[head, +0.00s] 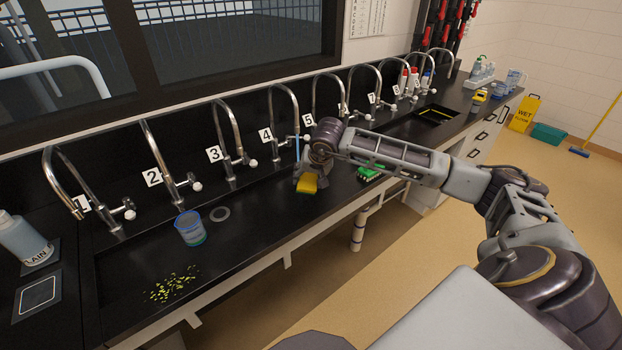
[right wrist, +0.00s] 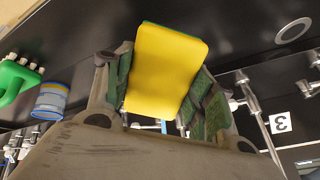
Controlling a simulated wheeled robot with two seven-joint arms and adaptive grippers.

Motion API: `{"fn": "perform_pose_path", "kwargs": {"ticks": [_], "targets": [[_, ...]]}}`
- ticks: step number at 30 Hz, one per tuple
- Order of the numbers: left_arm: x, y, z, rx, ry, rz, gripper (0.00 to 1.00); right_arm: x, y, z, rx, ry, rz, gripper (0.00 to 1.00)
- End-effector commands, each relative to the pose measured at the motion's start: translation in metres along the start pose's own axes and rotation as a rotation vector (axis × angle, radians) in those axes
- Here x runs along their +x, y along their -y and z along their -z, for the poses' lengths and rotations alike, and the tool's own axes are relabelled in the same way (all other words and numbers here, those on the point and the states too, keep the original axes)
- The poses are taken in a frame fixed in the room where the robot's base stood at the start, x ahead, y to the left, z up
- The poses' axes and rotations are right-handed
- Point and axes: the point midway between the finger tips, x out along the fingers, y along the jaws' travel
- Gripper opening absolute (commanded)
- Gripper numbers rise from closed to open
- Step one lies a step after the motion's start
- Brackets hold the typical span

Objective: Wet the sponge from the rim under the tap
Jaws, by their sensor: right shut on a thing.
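A yellow sponge with a green layer (head: 307,184) is between the fingers of my right gripper (head: 305,177), over the black sink trough. In the right wrist view the sponge (right wrist: 163,68) fills the middle, with the fingers of my right gripper (right wrist: 160,95) against its two sides. Tap 4 (head: 276,100) has a thin blue stream of water (head: 297,149) under its spout. The stream runs down to the gripper and sponge; I cannot tell exactly where it lands. My left gripper is not in view.
A row of numbered taps stands along the back. A clear beaker with a blue rim (head: 190,228) stands left of the sponge, near a grey ring (head: 220,213). Yellow-green bits (head: 172,284) lie at front left. A green object (head: 369,173) lies right of the sponge.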

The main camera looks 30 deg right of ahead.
Motion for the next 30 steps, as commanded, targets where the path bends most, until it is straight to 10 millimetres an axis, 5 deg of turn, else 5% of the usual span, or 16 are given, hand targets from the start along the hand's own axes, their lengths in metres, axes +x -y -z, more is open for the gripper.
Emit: {"fn": "perform_pose_path", "kwargs": {"ticks": [30], "targets": [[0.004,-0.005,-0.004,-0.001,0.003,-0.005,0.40,0.040,0.023,0.041,-0.001,0.000,0.000,0.35]]}}
